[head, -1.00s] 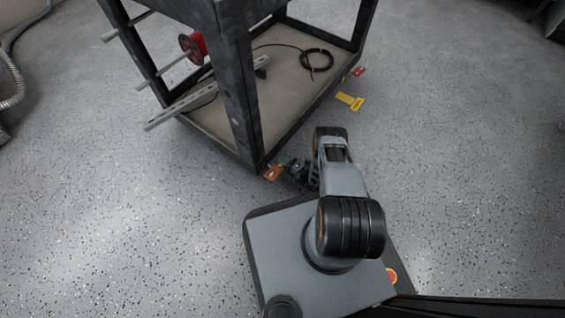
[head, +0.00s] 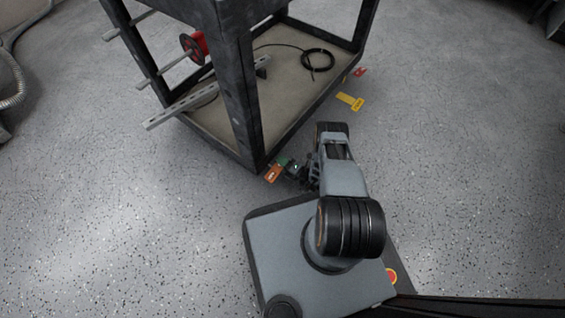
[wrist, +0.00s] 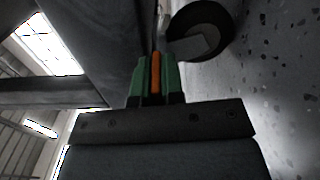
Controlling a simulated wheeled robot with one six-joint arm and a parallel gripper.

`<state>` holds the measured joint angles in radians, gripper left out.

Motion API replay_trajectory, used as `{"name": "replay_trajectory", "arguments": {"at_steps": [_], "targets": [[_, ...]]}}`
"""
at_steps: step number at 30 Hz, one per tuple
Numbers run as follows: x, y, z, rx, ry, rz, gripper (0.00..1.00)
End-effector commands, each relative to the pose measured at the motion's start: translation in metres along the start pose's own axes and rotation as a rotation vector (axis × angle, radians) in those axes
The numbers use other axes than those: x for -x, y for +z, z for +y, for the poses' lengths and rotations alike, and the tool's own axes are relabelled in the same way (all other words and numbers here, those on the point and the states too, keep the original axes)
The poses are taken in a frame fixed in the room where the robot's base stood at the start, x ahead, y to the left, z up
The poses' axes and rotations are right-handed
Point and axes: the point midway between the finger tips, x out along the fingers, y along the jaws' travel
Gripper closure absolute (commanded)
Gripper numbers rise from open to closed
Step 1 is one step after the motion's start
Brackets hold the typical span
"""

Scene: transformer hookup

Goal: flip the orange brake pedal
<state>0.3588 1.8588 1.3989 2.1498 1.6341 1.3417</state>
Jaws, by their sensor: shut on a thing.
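The orange brake pedal (head: 273,173) sticks out at the near bottom corner of the dark cart, low over the floor. My gripper (head: 285,166), with green fingertips, is at the pedal's right side in the head view. In the wrist view the pedal (wrist: 156,72) shows as a thin orange edge between the two green fingers of my gripper (wrist: 156,80). The fingers are shut on it. A dark caster wheel (wrist: 200,32) is just beyond the fingertips.
The cart's lower shelf (head: 215,115) holds a coiled black cable (head: 318,60) and a metal channel (head: 190,100) that juts out to the left. A yellow pedal (head: 350,102) and a red one (head: 360,72) stick out along its right side. Open floor surrounds it.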

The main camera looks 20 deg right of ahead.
Motion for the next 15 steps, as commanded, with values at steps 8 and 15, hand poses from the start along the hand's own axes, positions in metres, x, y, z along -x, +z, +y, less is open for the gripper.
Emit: {"name": "replay_trajectory", "arguments": {"at_steps": [8, 15], "targets": [[0.0014, 0.0007, 0.0048, 0.114, -0.001, -0.009, 1.00], [0.0013, 0.0005, 0.0048, 0.113, 0.000, -0.009, 0.89]]}}
